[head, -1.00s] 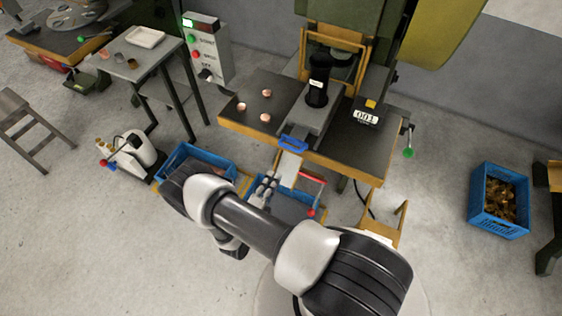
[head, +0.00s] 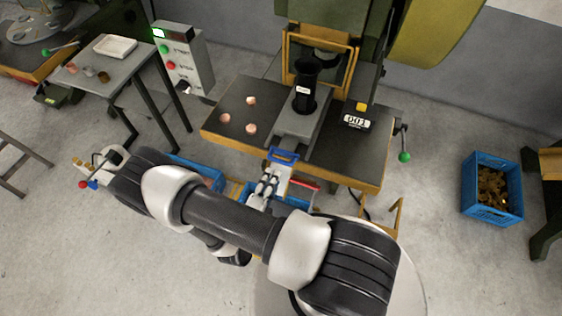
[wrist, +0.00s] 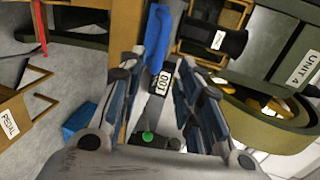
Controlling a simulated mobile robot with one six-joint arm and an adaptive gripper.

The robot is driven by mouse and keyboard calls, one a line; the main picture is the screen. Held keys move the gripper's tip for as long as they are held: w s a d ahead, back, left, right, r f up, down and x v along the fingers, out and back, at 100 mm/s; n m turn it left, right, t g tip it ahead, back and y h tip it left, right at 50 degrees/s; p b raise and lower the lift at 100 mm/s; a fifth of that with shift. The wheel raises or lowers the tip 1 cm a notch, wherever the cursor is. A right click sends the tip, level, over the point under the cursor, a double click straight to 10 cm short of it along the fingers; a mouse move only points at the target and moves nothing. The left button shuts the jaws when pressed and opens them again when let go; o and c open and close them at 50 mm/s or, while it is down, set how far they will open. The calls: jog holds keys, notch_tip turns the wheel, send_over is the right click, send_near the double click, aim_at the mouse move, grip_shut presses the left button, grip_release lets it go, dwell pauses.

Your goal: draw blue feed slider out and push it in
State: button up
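The blue feed slider handle (head: 284,155) is at the front end of the grey slide (head: 300,122) on the press table, at the table's front edge. My gripper (head: 268,183) is just in front of and below the handle in the head view. In the wrist view the blue handle (wrist: 157,38) lies at and beyond the fingertips of my gripper (wrist: 160,65). The fingers stand apart, with a gap between them. I cannot tell whether either finger touches the handle. The slide's lower front is partly hidden by my gripper and arm.
A black cylinder (head: 304,86) stands on the slide within a yellow guard frame. Copper pieces lie on the table (head: 225,118) to the left. A control box (head: 183,58) stands at left. Blue crates are partly hidden under my arm; another blue crate (head: 491,190) stands on the right.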

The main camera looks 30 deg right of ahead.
aim_at(281, 161)
jog(key=b+x, duration=0.1)
jog(key=x, duration=0.8)
jog(key=shift+w+d+b, duration=0.2)
jog(key=shift+d+b, duration=0.05)
jog(key=shift+b, duration=0.1)
jog(key=shift+c, duration=0.3)
grip_shut()
